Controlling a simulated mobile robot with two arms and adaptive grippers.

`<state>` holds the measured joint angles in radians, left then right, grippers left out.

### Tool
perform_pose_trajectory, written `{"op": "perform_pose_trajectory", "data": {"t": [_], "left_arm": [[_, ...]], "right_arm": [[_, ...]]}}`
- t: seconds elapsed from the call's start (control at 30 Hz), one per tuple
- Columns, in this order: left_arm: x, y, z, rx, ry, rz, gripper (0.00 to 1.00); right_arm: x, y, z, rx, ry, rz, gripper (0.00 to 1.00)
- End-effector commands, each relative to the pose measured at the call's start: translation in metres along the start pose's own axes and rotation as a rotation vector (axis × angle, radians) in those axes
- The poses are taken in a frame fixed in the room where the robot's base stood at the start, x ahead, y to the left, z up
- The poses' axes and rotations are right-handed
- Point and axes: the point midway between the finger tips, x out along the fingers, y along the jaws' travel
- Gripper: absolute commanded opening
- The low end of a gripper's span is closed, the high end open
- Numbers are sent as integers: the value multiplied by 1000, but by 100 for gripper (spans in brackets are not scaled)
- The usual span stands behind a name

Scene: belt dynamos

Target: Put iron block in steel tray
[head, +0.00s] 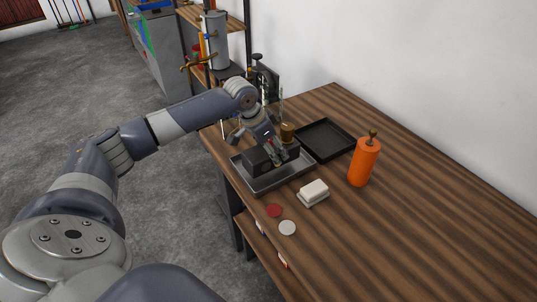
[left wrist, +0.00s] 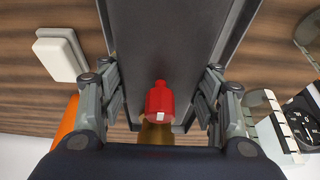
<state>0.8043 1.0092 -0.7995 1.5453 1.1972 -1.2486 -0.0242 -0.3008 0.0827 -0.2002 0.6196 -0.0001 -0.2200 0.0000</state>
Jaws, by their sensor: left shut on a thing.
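The iron block (head: 256,160), a dark long block, is inside the outline of the steel tray (head: 285,181), a shallow grey metal tray on the bench. My left gripper (head: 275,154) is shut on the block from above, near its middle, and hides part of it. I cannot tell if the block touches the tray floor. In the left wrist view, the left gripper's fingers (left wrist: 160,95) stand either side of a dark grey surface. My right gripper is not in view.
A brass-coloured thing (head: 287,132) stands close behind the gripper. A black tray (head: 325,140), an orange bottle (head: 364,162) and a white block (head: 314,190) stand nearby. A red disc (head: 274,211) and a pale disc (head: 287,228) lie near the front edge. The bench's right side is clear.

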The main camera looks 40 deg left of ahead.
Motion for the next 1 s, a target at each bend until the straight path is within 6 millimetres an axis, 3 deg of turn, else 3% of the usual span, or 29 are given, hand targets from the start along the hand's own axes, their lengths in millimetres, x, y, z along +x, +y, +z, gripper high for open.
{"op": "perform_pose_trajectory", "data": {"t": [0.1, 0.3, 0.7, 1.0], "left_arm": [[1, -9, -12, -2, 9, -1, 0], [5, -15, -17, 0, 8, -1, 0], [37, -16, -4, 0, 6, -1, 0], [39, -16, -3, 0, 7, -1, 0]], "right_arm": [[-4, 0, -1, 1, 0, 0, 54], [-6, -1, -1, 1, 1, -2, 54], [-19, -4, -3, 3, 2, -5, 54], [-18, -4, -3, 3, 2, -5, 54]]}}
